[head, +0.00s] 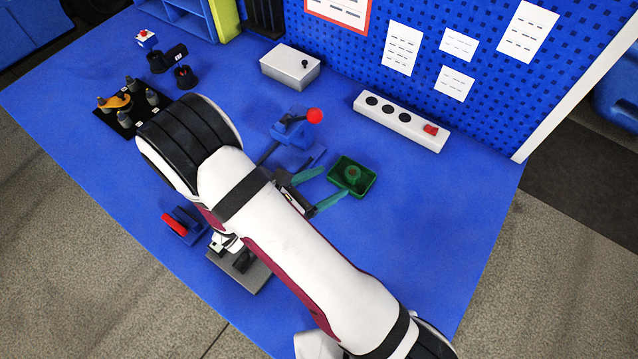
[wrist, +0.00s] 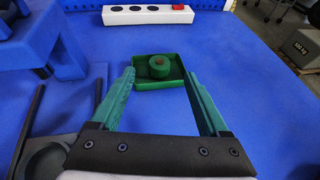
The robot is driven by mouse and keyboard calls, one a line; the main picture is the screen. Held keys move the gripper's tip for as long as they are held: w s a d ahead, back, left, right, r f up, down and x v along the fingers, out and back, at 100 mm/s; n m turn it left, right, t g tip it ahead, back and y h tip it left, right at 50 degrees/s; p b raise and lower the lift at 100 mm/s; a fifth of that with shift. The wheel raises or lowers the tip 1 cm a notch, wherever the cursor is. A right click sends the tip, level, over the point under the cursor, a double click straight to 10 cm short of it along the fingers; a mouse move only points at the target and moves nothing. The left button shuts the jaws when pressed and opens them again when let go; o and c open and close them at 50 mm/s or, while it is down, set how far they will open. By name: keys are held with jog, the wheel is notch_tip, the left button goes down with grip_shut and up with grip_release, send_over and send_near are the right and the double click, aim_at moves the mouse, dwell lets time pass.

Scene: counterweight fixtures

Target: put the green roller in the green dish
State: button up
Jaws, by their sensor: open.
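The green roller (head: 351,174) is a short round piece inside the green dish (head: 371,186), a shallow rectangular tray on the blue table. In the wrist view the roller (wrist: 160,67) sits within the walls of the dish (wrist: 158,86), near its middle. My gripper (head: 333,181) has green fingers spread wide on the near side of the dish. In the wrist view my gripper (wrist: 159,72) is open and empty, and the roller shows between and beyond its fingertips. No finger visibly touches the roller.
A blue fixture with a red-ball lever (head: 314,116) stands close left of the dish. A white power strip (head: 400,120) lies behind it, with a metal box (head: 290,67) further left. A red-wheeled blue fixture (head: 178,224) is at front left. The table right of the dish is clear.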

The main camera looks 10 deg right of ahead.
jog(key=shift+v, duration=1.15)
jog(key=s+d+r+m+g+y, duration=0.2)
jog(key=s+d+r+m+g, duration=0.3)
jog(key=m, duration=0.4)
jog(key=s+d+r+m+g+y, duration=0.25)
jog(key=s+r+m+g, duration=0.25)
jog(key=s+r+m, duration=0.3)
jog(key=s+a+r+m+t+y, duration=0.2)
jog(key=s+a+m+y, duration=0.5)
jog(key=m, duration=0.6)
jog(key=shift+r+t+y, duration=0.3)
jog(key=shift+r+y, duration=0.2)
jog(key=shift+y, duration=0.35)
jog(key=shift+a, duration=0.1)
